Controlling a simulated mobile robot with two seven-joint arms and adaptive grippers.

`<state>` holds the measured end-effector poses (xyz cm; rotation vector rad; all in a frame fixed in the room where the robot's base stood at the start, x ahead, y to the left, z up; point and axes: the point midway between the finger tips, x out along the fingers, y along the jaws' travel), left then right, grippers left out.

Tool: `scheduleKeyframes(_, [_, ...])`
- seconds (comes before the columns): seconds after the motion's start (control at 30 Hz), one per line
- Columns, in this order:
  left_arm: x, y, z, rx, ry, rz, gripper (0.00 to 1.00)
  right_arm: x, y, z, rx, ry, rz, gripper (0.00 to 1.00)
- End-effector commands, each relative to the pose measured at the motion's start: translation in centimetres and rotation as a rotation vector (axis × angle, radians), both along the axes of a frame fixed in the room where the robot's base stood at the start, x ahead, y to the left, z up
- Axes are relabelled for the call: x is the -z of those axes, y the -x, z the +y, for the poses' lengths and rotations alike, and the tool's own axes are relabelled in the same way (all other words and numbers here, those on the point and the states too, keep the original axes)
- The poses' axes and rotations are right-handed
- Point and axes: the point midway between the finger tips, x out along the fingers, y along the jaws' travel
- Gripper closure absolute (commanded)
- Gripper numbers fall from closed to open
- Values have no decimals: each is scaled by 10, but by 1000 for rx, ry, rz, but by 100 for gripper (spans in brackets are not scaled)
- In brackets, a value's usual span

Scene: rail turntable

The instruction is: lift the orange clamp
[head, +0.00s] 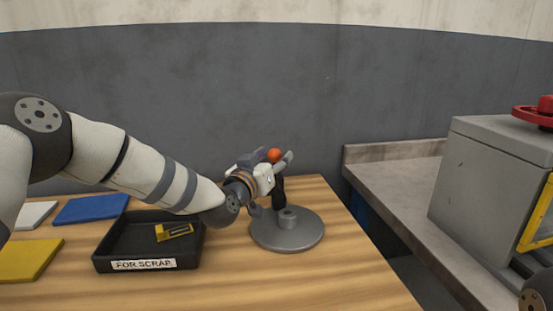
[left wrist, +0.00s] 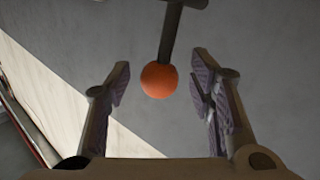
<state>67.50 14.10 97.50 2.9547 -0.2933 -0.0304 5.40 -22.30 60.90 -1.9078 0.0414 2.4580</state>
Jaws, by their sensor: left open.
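The orange clamp shows as an orange ball knob (head: 274,155) above a dark upright lever (head: 279,190), which stands at a round grey base plate (head: 300,240) on the wooden table. In the left wrist view the orange knob (left wrist: 159,80) sits at the end of a dark bar (left wrist: 171,35). My left gripper (head: 276,161) is open at knob height. In the left wrist view its two fingers (left wrist: 160,88) are on either side of the knob, with a clear gap at each side. The gripper partly hides the lever in the head view. My right gripper is not in view.
A black tray (head: 105,246) labelled "FOR SCRAP" holds a yellow part (head: 174,231). Blue (head: 90,208), yellow (head: 28,260) and white (head: 32,214) plates lie at left. A grey bench (head: 400,180) with a grey cabinet (head: 490,185) stands at right. The table front is clear.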

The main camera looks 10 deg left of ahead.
Motion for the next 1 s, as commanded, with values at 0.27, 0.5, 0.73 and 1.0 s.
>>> scheduleKeyframes(0.27, [-2, -13, -3, 1, 0, -2, 51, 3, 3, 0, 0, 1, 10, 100])
scheduleKeyframes(0.5, [-3, -13, -3, 0, 1, -3, 81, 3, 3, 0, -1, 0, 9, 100])
scheduleKeyframes(0.73, [-3, -13, -3, -1, 1, -3, 100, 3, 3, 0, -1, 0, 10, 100])
scheduleKeyframes(1.0, [-2, -28, -2, -1, 18, 45, 100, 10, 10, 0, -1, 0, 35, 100])
